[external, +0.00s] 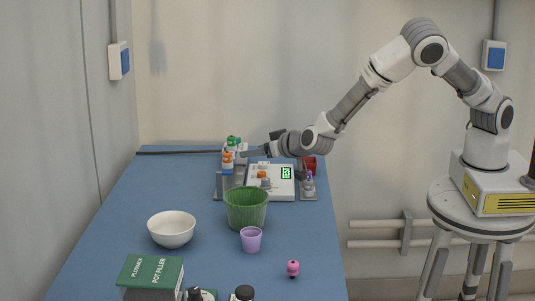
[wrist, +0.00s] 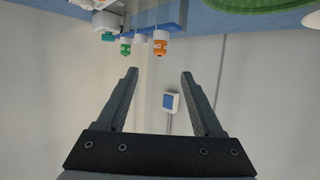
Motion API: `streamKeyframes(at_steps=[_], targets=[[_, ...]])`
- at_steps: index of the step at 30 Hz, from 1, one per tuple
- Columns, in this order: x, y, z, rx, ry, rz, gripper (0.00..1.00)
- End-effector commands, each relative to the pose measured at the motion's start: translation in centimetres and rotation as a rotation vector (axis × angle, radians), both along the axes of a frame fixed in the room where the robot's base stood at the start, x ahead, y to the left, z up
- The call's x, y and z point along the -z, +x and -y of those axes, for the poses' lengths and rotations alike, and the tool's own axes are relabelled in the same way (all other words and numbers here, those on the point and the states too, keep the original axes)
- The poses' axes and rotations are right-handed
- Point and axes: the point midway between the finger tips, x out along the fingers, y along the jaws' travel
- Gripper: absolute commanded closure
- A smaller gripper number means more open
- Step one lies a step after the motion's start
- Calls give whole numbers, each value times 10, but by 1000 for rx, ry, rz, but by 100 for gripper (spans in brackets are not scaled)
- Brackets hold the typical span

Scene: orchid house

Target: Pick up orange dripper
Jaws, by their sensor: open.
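A small bottle with an orange cap, likely the orange dripper (external: 227,160), stands among other capped bottles at the back of the blue table. In the wrist view an orange-and-white bottle (wrist: 160,44) shows upside down beyond my fingertips. A second orange-topped item (external: 262,175) is near the white device; I cannot tell which of the two the wrist view shows. My gripper (wrist: 160,75) is open with nothing between its fingers. In the external view my gripper (external: 250,154) reaches left, low over the back of the table, close to the bottles and apart from the orange one.
Green- and teal-capped bottles crowd beside the orange one; a green one (wrist: 125,46) is close. A white device with a green display (external: 284,185), a green ribbed pot (external: 246,213), a purple cup (external: 251,240) and a white bowl (external: 172,230) stand nearby.

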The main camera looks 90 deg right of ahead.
Motion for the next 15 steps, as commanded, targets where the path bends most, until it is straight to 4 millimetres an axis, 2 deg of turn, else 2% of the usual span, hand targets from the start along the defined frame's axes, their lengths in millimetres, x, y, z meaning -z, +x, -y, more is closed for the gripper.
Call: streamKeyframes(at_steps=[3,9,15], targets=[[12,18,19,1,-3,-1,32],[26,44,45,-1,-1,-1,32],[33,56,56,-1,1,-2,32]])
